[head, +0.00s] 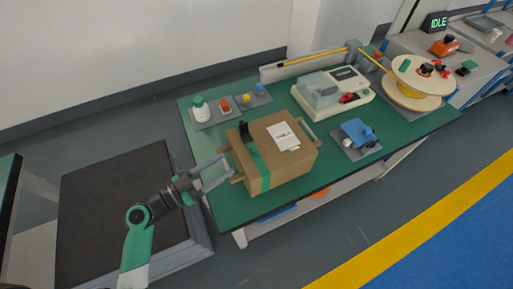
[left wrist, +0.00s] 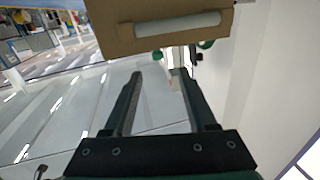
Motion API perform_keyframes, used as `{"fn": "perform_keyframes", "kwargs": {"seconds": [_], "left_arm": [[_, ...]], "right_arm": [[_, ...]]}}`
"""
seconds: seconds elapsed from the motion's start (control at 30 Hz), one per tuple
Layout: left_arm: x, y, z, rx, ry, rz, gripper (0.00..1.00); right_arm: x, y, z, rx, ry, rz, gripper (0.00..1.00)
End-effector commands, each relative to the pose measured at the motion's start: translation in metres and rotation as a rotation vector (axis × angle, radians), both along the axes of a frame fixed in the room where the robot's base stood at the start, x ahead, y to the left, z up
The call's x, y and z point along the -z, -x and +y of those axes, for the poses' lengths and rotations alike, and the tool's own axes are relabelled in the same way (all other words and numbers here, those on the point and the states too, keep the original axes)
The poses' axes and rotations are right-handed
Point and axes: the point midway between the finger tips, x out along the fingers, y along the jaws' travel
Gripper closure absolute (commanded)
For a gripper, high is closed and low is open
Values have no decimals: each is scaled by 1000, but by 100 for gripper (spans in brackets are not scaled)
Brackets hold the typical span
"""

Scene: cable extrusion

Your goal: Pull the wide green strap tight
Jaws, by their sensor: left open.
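The wide green strap (head: 262,174) runs over the top edge and down the front side of a brown cardboard box (head: 285,166) on the green table. A black piece (head: 245,132) stands up at the strap's upper end on the box. My left gripper (head: 225,167) is open and empty just left of the box; whether it touches the box's side is unclear. In the left wrist view its two fingers (left wrist: 158,74) are apart with nothing between them. The box (left wrist: 125,38) and a pale rounded bar (left wrist: 178,24) show beyond the fingertips. My right gripper is not in view.
On the green table (head: 222,190) are a grey tray with a white bottle (head: 201,109), a pale machine (head: 332,94) and a blue device (head: 357,131). A large spool (head: 417,80) stands at the far right. A dark platform (head: 100,215) is left of the table.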

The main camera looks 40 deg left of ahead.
Motion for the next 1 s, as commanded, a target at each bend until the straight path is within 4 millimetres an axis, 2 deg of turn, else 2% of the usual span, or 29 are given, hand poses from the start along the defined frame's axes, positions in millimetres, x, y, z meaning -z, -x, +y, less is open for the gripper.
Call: {"fn": "perform_keyframes", "kwargs": {"seconds": [0.17,0.27,0.5,0.6,0.77,1.0], "left_arm": [[2,-15,-4,8,-2,1,43],[1,-34,-8,11,-5,-3,43],[-1,-87,-15,10,-3,-1,43],[0,-103,-16,8,-1,0,43],[0,-115,-18,5,-3,0,43],[0,-116,-18,4,-2,1,43]], "right_arm": [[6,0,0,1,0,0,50],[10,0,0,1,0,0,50],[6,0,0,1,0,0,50],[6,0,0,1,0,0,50],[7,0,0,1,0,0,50],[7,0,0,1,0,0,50]]}}
